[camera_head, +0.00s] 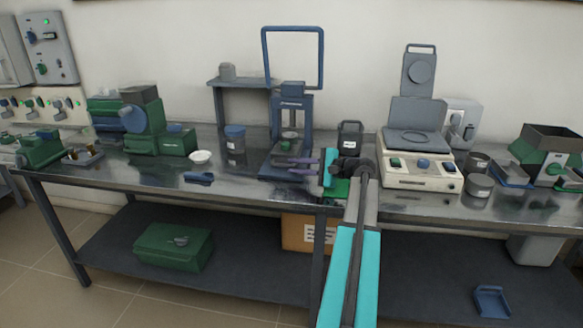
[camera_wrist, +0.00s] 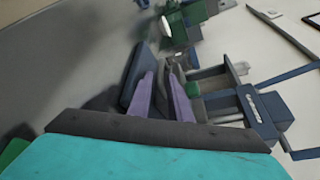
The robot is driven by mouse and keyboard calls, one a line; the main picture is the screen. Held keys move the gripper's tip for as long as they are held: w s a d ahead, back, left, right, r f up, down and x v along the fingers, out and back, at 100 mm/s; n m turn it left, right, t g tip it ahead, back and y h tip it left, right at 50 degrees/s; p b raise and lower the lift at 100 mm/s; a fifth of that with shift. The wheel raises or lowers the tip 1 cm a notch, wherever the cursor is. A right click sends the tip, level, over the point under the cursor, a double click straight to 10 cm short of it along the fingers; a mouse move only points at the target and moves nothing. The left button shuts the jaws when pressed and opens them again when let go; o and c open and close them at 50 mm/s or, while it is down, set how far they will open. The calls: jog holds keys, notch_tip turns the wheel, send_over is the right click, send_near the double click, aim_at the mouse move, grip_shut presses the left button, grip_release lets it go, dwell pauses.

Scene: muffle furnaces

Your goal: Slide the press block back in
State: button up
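The press (camera_head: 291,118) is a slate-blue upright frame on the bench, with a flat base (camera_head: 270,172) and a small round grey-green part (camera_head: 289,137) inside. In the wrist view the press (camera_wrist: 262,108) lies sideways, its base (camera_wrist: 137,75) to the left. Which part is the press block I cannot tell for sure; a dark grey piece (camera_wrist: 177,72) shows just beyond the fingers. My gripper (camera_head: 292,166) is at the front right of the press base, pointing left.
A dark container (camera_head: 350,134) stands close behind my gripper. A cream hotplate-like device (camera_head: 420,170) is to the right. A blue-lidded jar (camera_head: 235,140) and white bowl (camera_head: 201,157) are left of the press. A tall blue frame (camera_head: 293,58) rises behind it.

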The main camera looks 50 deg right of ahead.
aim_at(298, 155)
jog(key=shift+x, duration=1.25)
grip_shut()
jog(key=shift+w+d, duration=0.1)
jog(key=shift+d, duration=0.05)
jog(key=shift+w+d+r+p, duration=0.1)
jog(key=shift+w+d+p, duration=0.15)
jog(key=shift+w+d, duration=0.65)
jog(key=shift+w+d+f+p, duration=0.1)
jog(key=shift+w+d+p, duration=0.25)
jog(key=shift+d, duration=0.95)
jog(key=shift+w+d+r+p, duration=0.15)
jog(key=shift+w+d, duration=0.55)
jog(key=shift+d, duration=0.4)
grip_release()
